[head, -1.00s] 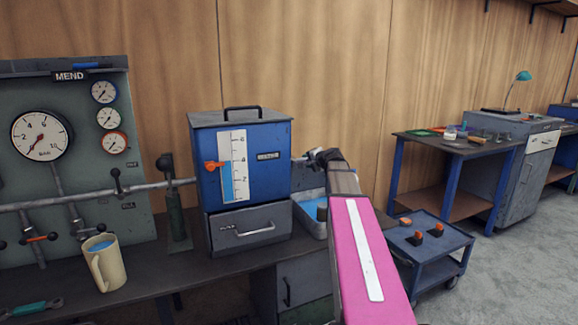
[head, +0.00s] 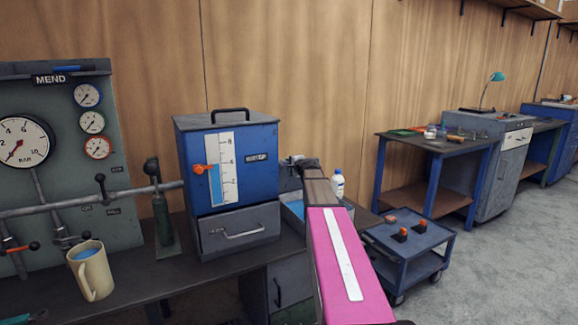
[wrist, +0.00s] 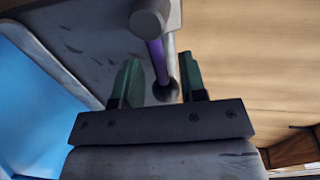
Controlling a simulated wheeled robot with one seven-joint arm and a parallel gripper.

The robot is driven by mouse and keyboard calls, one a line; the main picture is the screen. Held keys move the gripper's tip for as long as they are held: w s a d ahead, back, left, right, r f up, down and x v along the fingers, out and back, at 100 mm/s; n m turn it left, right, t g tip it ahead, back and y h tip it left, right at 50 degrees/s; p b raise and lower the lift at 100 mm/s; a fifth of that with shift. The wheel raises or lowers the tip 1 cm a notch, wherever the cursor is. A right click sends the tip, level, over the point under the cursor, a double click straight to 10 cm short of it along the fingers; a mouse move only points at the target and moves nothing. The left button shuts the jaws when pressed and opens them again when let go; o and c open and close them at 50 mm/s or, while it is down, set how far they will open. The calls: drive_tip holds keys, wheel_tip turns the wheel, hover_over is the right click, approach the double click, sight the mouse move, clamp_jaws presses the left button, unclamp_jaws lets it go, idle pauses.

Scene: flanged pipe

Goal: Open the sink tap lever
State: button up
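In the wrist view, the tap lever (wrist: 157,58) is a purple rod that runs from a grey round tap body (wrist: 150,18) to a dark ball end (wrist: 166,91). My gripper (wrist: 160,80) has two green fingers, apart, one on each side of the lever's ball end. I see a gap on both sides, and no clear contact. In the head view, my gripper (head: 305,163) is small and dark at the far end of my pink arm, by the sink basin (head: 290,211). My arm hides much of the sink, and the lever cannot be made out there.
The blue tank (head: 265,180) with a gauge stands just left of my arm. A white bottle (head: 338,184) stands just right of my arm. A mug (head: 92,272) and the gauge board (head: 85,150) are farther left. A blue cart (head: 425,245) is at the right.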

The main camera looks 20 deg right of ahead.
drive_tip(key=shift+x, duration=0.9)
clamp_jaws()
